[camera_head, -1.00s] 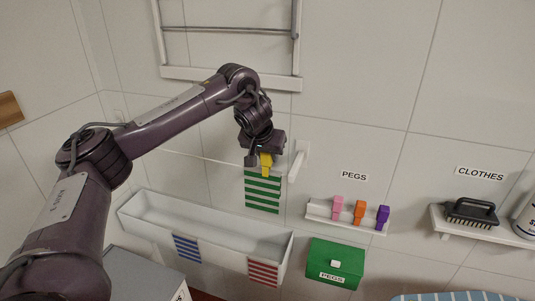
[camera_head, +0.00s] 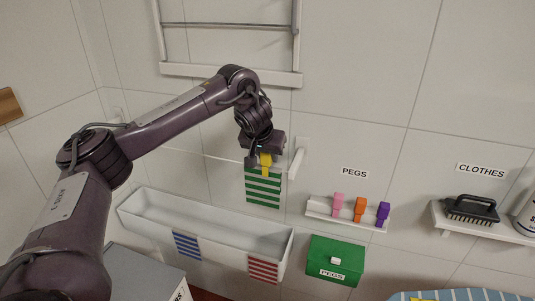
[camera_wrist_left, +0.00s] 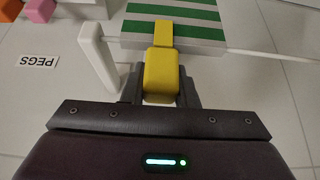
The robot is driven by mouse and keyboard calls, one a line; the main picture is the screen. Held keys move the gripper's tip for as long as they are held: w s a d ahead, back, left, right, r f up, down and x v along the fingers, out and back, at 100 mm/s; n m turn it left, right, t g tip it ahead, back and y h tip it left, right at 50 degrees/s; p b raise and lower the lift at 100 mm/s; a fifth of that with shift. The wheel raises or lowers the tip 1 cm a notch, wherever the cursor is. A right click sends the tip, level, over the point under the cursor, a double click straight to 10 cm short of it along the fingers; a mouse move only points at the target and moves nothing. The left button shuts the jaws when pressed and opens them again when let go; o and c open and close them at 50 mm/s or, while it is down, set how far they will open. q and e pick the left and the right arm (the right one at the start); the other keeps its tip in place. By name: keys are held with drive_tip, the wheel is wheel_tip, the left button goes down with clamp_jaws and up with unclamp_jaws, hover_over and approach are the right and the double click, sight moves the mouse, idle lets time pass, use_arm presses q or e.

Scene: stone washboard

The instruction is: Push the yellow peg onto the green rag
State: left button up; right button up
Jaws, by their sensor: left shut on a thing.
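The green rag (camera_head: 263,189), striped green and white, hangs from a thin line on the wall. It also shows in the left wrist view (camera_wrist_left: 200,32). My left gripper (camera_head: 264,160) is at the rag's top edge, shut on the yellow peg (camera_wrist_left: 162,75). The peg (camera_head: 266,159) points down in the head view, and its narrow tip overlaps the rag's top edge in the left wrist view. I cannot tell how deep the rag sits between the peg's jaws. My right gripper is not in view.
A white bracket (camera_head: 298,161) holds the line just right of my left gripper. A white trough (camera_head: 150,212) with blue-striped and red-striped rags is below. A shelf with pink, orange and purple pegs (camera_head: 384,212) and a green pegs box (camera_head: 336,258) are to the right.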

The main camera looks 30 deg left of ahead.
use_arm(q)
drive_tip(key=shift+f, duration=0.5)
drive_tip(key=o, duration=1)
drive_tip(key=shift+r, duration=0.1)
drive_tip(key=shift+s+r+b, duration=0.2)
drive_tip(key=shift+r+b, duration=0.15)
drive_tip(key=p+v, duration=0.2)
drive_tip(key=v, duration=0.4)
drive_tip(key=shift+s+d+r, duration=0.1)
drive_tip(key=shift+s+r, duration=0.15)
drive_tip(key=shift+r, duration=0.05)
